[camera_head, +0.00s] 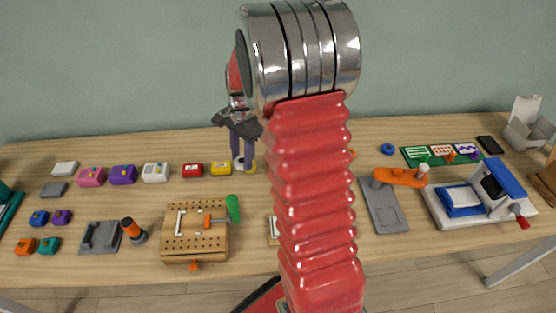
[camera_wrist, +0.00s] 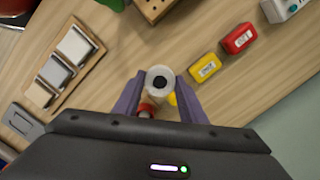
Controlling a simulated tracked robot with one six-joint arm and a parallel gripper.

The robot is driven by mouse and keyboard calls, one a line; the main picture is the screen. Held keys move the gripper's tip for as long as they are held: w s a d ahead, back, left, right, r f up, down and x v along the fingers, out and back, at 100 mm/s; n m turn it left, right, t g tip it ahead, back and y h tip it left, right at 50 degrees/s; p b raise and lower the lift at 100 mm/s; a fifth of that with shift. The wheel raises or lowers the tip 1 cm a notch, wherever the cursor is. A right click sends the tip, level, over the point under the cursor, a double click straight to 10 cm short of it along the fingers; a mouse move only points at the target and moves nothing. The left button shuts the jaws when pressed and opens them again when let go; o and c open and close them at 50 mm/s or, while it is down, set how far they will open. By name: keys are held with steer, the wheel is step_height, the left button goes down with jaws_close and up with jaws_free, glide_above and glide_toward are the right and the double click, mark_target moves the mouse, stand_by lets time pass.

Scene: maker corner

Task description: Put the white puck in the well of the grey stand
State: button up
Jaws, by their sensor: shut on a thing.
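The white puck (camera_wrist: 160,80) is round with a dark centre and sits between the two purple fingers of my gripper (camera_wrist: 158,88) in the wrist view. My gripper is shut on it. In the head view my gripper (camera_head: 242,150) is near the back of the table, left of my red arm, and the white puck (camera_head: 239,163) shows at its fingertips. A flat grey plate (camera_head: 383,205) with a recess lies right of my arm, below an orange arm. Another grey piece (camera_head: 100,237) lies at the front left. I cannot tell which is the grey stand.
A yellow box (camera_head: 221,169) and a red box (camera_head: 192,170) stand left of my gripper. A wooden pegboard (camera_head: 195,245) with a green-handled tool lies in front. A white-and-blue machine (camera_head: 480,205) stands at the right. My arm hides part of the table's middle.

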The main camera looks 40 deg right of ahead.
steer(key=w+a+n, duration=0.3)
steer(key=a+n, duration=0.5)
steer(key=w+a+n+g+h, duration=0.1)
steer(key=w+a+n, duration=0.3)
steer(key=a+n, duration=0.5)
steer(key=shift+r, duration=0.45)
